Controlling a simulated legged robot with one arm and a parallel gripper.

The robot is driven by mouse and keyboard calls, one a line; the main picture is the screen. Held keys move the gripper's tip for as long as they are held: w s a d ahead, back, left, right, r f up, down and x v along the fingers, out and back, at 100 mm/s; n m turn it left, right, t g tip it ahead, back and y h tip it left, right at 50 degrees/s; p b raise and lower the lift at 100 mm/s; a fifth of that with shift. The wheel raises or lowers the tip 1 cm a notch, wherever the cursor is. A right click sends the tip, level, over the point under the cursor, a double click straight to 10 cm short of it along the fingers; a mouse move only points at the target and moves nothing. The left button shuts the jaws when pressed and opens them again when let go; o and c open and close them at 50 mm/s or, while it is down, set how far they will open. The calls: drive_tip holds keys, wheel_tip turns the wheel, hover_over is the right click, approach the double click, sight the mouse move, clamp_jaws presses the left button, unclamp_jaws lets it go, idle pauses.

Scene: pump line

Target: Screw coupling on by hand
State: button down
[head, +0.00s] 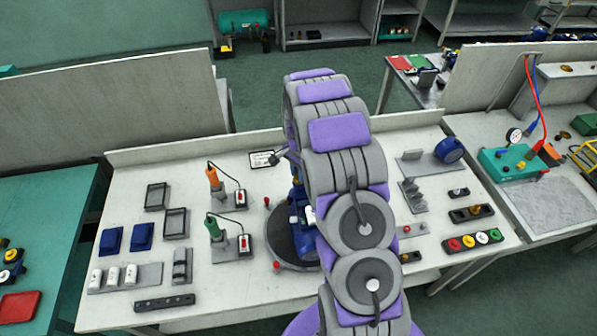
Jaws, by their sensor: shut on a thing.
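A blue pump (300,222) stands on a dark round plate (283,252) in the middle of the table, partly covered by my arm. Some lighter parts show at its right edge, but I cannot tell whether one is the coupling. My grey and purple arm reaches across the table from the lower right and hides the area behind it. I cannot make out the coupling anywhere.
Right are a blue round part (450,149) and a strip of coloured knobs (474,241). A low wall (270,142) bounds the back.

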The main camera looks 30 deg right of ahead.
drive_tip(key=m, duration=0.3)
idle(0.4)
drive_tip(key=shift+m, duration=1)
drive_tip(key=c, duration=1)
unclamp_jaws()
drive_tip(key=shift+n, duration=1.6)
